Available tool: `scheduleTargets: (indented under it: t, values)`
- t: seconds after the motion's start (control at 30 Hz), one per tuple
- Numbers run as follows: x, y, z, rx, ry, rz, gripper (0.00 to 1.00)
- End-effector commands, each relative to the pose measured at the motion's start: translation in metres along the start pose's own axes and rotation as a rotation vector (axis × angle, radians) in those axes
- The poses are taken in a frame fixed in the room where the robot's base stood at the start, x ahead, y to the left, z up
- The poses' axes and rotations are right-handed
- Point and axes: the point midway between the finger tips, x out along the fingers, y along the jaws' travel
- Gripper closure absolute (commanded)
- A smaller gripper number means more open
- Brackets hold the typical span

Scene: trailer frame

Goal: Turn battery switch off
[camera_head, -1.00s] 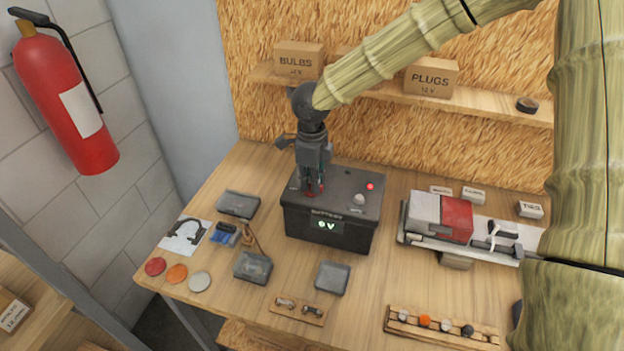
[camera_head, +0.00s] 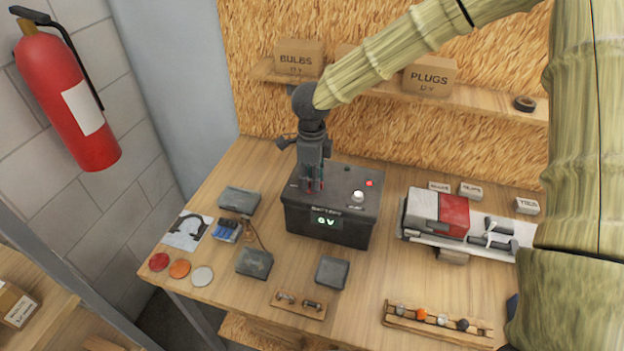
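The black battery box (camera_head: 328,231) stands on the workbench, with a small display on its front that seems to read 0 V. On its top are a glowing red light (camera_head: 369,183) and a pale round knob (camera_head: 358,196) near the front right. My gripper (camera_head: 314,187) points down over the left part of the box top, left of the knob. The gripper hides that part of the top. I cannot tell whether the fingertips touch it or how far apart they are.
A red and grey device (camera_head: 437,213) stands right of the battery. Dark grey blocks, coloured discs and a rack of small parts (camera_head: 438,324) lie around the front. A shelf (camera_head: 492,102) with boxes runs behind. Bare bench lies right of the front blocks.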

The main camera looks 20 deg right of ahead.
Motion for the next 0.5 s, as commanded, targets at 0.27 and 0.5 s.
scheduleTargets:
  t: [0.27,0.5]
  values:
    - [0.0005,0.0006,-0.0002,0.001,0.001,0.001,0.61]
    - [-0.0077,0.0007,-0.0001,0.001,0.0,0.002,0.61]
